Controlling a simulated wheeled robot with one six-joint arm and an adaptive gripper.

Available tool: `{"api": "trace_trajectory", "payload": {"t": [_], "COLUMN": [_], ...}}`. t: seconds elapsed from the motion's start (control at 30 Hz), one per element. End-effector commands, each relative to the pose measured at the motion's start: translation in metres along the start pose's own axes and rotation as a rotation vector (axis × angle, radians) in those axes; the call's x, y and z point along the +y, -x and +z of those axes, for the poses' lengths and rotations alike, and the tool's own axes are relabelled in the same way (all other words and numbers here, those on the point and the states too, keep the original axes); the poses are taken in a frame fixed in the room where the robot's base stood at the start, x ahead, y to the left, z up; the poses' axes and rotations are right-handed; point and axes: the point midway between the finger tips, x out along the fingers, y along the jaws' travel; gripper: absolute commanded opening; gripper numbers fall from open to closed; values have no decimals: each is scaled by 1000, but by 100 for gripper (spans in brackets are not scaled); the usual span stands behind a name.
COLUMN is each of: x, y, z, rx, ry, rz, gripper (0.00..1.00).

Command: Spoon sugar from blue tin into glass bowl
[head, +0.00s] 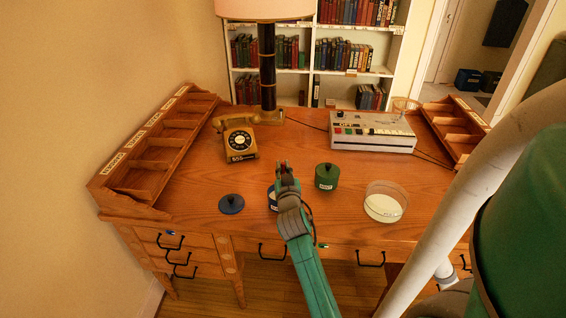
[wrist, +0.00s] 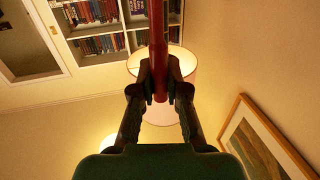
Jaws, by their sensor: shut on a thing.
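My gripper (head: 285,174) is above the desk in the head view, in front of the blue tin (head: 271,197), hiding most of it. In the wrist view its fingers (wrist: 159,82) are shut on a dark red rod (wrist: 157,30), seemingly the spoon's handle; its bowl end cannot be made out. The blue lid (head: 231,204) lies on the desk left of the tin. The glass bowl (head: 386,202) stands to the right, with a pale layer at its bottom. The inside of the blue tin is hidden.
A lidded green tin (head: 327,177) stands between my gripper and the glass bowl. A rotary telephone (head: 240,143), a lamp (head: 267,65) and a grey button console (head: 371,133) stand farther back. Wooden racks (head: 160,150) line the desk's (head: 190,190) sides.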

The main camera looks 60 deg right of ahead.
Motion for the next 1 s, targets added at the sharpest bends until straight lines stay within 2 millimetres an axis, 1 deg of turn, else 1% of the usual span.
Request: {"api": "trace_trajectory", "payload": {"t": [0.1,0.5,0.73,1.0], "x": [0,0,0,0], "y": [0,0,0,0], "z": [11,42,51,52], "rx": [-2,-1,0,0], "ry": [1,1,1,1], "rz": [0,1,0,0], "gripper": [0,0,0,0]}}
